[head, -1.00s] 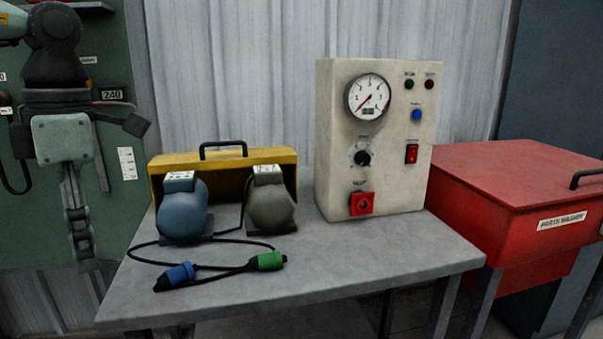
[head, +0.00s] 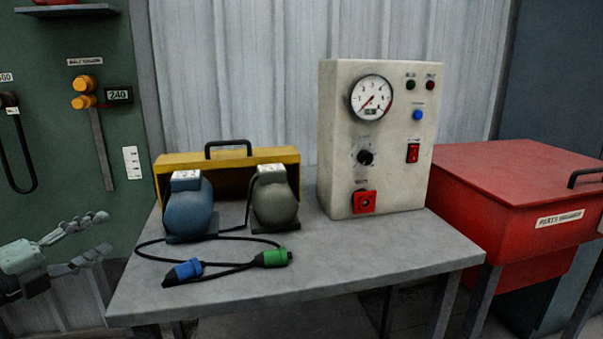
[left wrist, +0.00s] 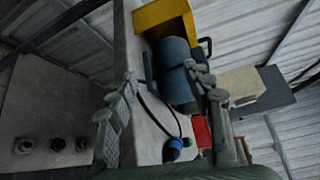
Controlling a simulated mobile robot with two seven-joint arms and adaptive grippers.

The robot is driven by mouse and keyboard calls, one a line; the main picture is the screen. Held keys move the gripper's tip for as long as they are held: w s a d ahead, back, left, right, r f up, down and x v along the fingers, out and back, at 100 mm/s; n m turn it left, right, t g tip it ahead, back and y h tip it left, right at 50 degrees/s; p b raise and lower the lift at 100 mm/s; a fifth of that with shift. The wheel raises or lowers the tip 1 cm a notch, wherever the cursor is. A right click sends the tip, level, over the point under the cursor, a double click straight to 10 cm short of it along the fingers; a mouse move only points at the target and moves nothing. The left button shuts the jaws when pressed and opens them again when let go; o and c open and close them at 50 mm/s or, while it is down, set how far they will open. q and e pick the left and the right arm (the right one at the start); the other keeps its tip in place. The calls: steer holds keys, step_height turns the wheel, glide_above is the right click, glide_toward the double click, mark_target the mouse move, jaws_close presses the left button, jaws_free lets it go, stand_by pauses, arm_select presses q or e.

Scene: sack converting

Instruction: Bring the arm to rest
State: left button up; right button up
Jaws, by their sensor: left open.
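My left gripper (head: 105,236) is at the lower left of the head view, off the left end of the grey table (head: 330,272). Its two fingers are spread apart and nothing is between them. In the left wrist view the open fingers of the left gripper (left wrist: 165,85) frame the table and the blue motor-like unit (left wrist: 175,65) beyond, with no contact visible. My right gripper is not in view.
On the table stand a blue unit (head: 190,208), a grey-green unit (head: 274,200), a yellow housing (head: 228,157) and a cream control box (head: 385,140). Cables with blue (head: 188,269) and green (head: 276,257) plugs lie in front. A red bin (head: 500,190) stands right.

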arm_select(q)
steer(key=s+a+f+n+g+y, duration=0.1)
steer(key=s+a+f+n+y, duration=0.15)
steer(key=f+n, duration=0.4)
steer(key=s+a+f+n+g+y, duration=0.1)
steer(key=s+a+f+n+y, duration=0.2)
steer(key=f, duration=0.6)
steer(key=s+a+f+n+g+y, duration=0.1)
steer(key=s+a+f+n+y, duration=0.15)
steer(key=f+n+y, duration=0.45)
steer(key=s+d+f+n+g+h, duration=0.4)
steer(key=s+d+f+g, duration=0.5)
steer(key=s+d+f, duration=0.9)
step_height(320, 180, down, 2)
steer(key=shift+s+d+n+g+h, duration=0.35)
steer(key=shift+d+n+g, duration=0.1)
steer(key=shift+n, duration=0.7)
